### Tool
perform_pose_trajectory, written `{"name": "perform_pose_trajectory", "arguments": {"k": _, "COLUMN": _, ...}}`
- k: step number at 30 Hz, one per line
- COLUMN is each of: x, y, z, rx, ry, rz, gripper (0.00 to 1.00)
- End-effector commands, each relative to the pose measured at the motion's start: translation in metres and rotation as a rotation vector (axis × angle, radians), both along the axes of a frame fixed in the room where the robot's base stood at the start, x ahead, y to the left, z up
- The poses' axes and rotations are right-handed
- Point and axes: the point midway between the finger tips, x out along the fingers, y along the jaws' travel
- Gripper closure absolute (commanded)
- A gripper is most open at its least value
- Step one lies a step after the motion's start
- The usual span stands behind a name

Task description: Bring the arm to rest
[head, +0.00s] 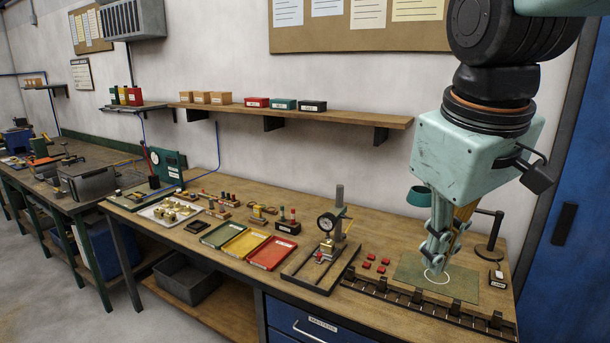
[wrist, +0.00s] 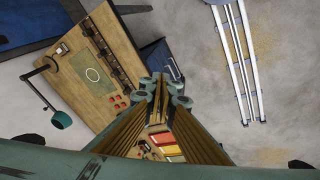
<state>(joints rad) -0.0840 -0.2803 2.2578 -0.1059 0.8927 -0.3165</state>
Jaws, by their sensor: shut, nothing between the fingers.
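My gripper (head: 436,268) hangs from the arm at the right of the head view, fingers pointing down. Its fingers are shut and hold nothing. In the head view its tips overlap the green mat (head: 408,268) with a white circle. In the wrist view the closed fingertips (wrist: 166,82) show beside the bench's front edge, and the mat (wrist: 107,87) lies apart to their upper left. So the gripper appears to be in the air, clear of the mat.
Red pieces (head: 384,260) lie beside the mat. A dial gauge stand (head: 327,245), red tray (head: 272,254), yellow tray (head: 246,242) and green tray (head: 219,233) stand left along the bench. A slotted rack (head: 420,307) runs along the front edge. A lamp (head: 420,196) stands behind my gripper.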

Motion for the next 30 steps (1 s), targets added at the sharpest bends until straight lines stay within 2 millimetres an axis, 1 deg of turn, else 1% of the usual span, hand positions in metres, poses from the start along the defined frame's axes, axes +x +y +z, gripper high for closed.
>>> {"name": "perform_pose_trajectory", "arguments": {"k": 1, "x": -0.009, "y": -0.001, "z": -0.002, "rx": 0.008, "ry": -0.006, "rz": -0.021, "gripper": 1.0}}
{"name": "perform_pose_trajectory", "arguments": {"k": 3, "x": -0.022, "y": -0.003, "z": -0.004, "rx": 0.022, "ry": -0.011, "rz": -0.051, "gripper": 1.0}}
{"name": "perform_pose_trajectory", "arguments": {"k": 13, "x": -0.079, "y": -0.007, "z": -0.019, "rx": 0.089, "ry": -0.039, "rz": -0.197, "gripper": 1.0}}
{"name": "perform_pose_trajectory", "arguments": {"k": 21, "x": -0.124, "y": -0.008, "z": -0.036, "rx": 0.144, "ry": -0.06, "rz": -0.316, "gripper": 1.0}}
{"name": "perform_pose_trajectory", "arguments": {"k": 27, "x": -0.149, "y": -0.007, "z": -0.048, "rx": 0.178, "ry": -0.07, "rz": -0.385, "gripper": 1.0}}
{"name": "perform_pose_trajectory", "arguments": {"k": 30, "x": -0.157, "y": -0.007, "z": -0.052, "rx": 0.189, "ry": -0.075, "rz": -0.407, "gripper": 1.0}}
